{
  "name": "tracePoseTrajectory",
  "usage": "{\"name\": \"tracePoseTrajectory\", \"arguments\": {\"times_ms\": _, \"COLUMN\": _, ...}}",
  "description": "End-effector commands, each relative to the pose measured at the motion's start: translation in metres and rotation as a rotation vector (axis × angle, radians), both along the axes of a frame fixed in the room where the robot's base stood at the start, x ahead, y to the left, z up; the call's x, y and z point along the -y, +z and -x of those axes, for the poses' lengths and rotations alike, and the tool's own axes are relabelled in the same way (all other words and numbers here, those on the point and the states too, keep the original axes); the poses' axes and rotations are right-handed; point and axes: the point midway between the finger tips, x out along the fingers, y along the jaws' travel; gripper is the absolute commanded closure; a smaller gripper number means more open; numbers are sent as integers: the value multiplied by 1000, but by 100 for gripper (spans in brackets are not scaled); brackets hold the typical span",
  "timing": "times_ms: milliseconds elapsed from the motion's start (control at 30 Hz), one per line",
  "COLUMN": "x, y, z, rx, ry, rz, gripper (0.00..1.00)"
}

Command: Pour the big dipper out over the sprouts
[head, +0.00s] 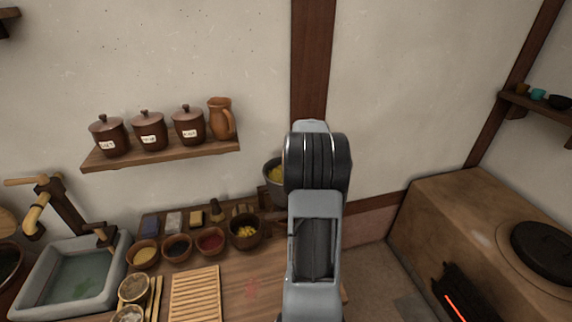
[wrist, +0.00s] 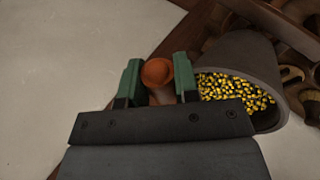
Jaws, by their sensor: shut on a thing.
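In the wrist view my gripper (wrist: 157,76) has its green fingers shut on a short handle with a round orange-brown end (wrist: 157,71). I take this for the handle of the big dipper. A grey cup (wrist: 243,62) full of yellow and dark bits is close beside the right finger, its mouth facing the camera; the join to the handle is hidden. In the head view the grey cup (head: 272,167) shows partly behind my arm, which hides the gripper. The sprouts cannot be told for sure.
A brown pan (head: 245,234) with yellow pieces stands on the counter beside several small bowls and a slatted board (head: 195,293). A stone basin (head: 78,276) is at left. A shelf (head: 160,154) with lidded jars and a jug hangs above. A stove (head: 450,215) is at right.

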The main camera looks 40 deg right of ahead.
Motion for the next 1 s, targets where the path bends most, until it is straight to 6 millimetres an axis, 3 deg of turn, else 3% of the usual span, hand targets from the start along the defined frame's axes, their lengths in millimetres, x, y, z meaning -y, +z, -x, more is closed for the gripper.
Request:
{"name": "tracePoseTrajectory", "arguments": {"times_ms": 467, "x": 8, "y": 12, "z": 0, "rx": 9, "ry": -3, "rz": -107, "gripper": 100}}
{"name": "tracePoseTrajectory", "arguments": {"times_ms": 1000, "x": 41, "y": -7, "z": 1, "rx": 29, "ry": -9, "rz": -359, "gripper": 100}}
